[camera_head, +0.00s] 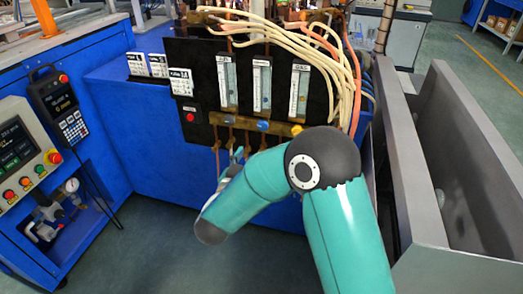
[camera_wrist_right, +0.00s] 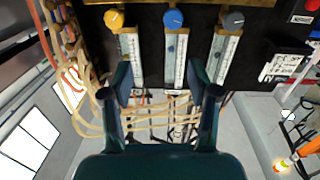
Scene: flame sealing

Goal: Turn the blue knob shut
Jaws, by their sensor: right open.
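The blue knob (camera_head: 261,125) sits in the middle of a row of knobs below the flow tubes on the black panel. In the right wrist view, which is upside down, the blue knob (camera_wrist_right: 173,18) is at the top, beyond the fingertips and roughly between their lines. My right gripper (camera_wrist_right: 160,68) is open and empty, apart from the knob. In the head view the right gripper (camera_head: 238,154) is small, below the knob row and partly hidden by my arm. My left gripper is not in view.
A yellow knob (camera_head: 297,130) and a dark grey knob (camera_wrist_right: 232,19) flank the blue one. Cream hoses (camera_head: 290,38) hang over the panel. A red button (camera_head: 190,117) is on the panel's left. A grey trough (camera_head: 430,225) stands at the right.

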